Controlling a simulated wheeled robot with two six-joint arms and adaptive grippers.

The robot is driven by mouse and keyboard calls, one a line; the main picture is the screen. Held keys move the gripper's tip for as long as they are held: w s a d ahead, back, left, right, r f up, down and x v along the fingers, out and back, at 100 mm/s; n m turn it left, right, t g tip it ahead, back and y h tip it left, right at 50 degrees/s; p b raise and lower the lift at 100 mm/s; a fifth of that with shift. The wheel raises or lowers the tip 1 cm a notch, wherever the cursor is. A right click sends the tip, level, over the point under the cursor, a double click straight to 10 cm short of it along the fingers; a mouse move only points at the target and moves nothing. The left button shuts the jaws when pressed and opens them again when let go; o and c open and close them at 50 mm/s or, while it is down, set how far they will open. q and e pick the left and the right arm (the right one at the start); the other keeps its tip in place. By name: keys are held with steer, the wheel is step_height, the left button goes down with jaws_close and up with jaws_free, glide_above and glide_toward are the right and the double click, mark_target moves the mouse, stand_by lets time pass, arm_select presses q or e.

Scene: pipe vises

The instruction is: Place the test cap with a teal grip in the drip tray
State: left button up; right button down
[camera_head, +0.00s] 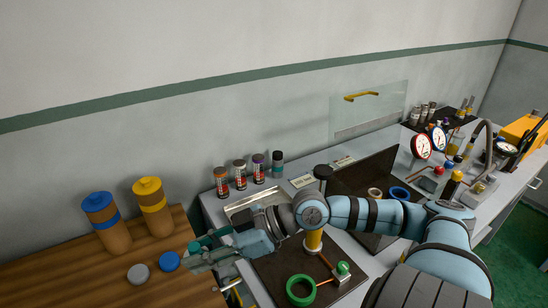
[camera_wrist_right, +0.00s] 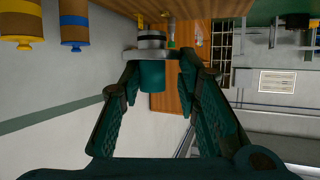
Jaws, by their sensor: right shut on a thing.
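My right gripper (camera_head: 194,256) reaches in from the right over the right edge of the wooden bench. It is shut on the test cap. In the right wrist view the cap's teal grip (camera_wrist_right: 152,76) shows between the fingertips (camera_wrist_right: 160,62), with a grey flange and a pale, dark-banded part beyond it. In the head view the cap is hard to tell from the teal fingers. A shallow, light-rimmed tray (camera_head: 240,203), perhaps the drip tray, lies on the grey worktop behind my wrist, partly hidden by it. My left gripper is not in view.
Blue-capped (camera_head: 98,207) and yellow-capped (camera_head: 148,190) cylinders stand on the wooden bench (camera_head: 70,275). A grey disc (camera_head: 138,273) and a blue disc (camera_head: 169,261) lie in front. Several small bottles line the wall. A green ring (camera_head: 300,289) lies on a dark mat under my arm.

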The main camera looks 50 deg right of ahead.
steer(key=w+d+f+m+t+h+b, duration=0.1)
steer(key=w+d+m+h+b, duration=0.1)
steer(key=w+d+m+h, duration=0.45)
steer(key=w+d+f+m+t+h+b, duration=0.1)
steer(key=w+d+m+t+h+b, duration=0.2)
steer(key=d, duration=0.7)
steer(key=w+d+m+h+b, duration=0.2)
steer(key=w+d+m+h, duration=0.3)
steer(key=d, duration=0.4)
steer(key=shift+n, duration=0.55)
steer(key=f+b, duration=0.1)
steer(key=f, duration=0.5)
steer(key=f+b, duration=0.1)
steer(key=f, duration=0.6)
steer(key=w+f+b, duration=0.1)
steer(key=f+b, duration=0.1)
steer(key=f, duration=0.4)
steer(key=shift+f, duration=0.4)
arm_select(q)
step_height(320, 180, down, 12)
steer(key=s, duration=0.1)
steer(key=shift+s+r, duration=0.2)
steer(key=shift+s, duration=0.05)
arm_select(e)
steer(key=c, duration=1.4)
jaws_free()
steer(key=shift+o, duration=1)
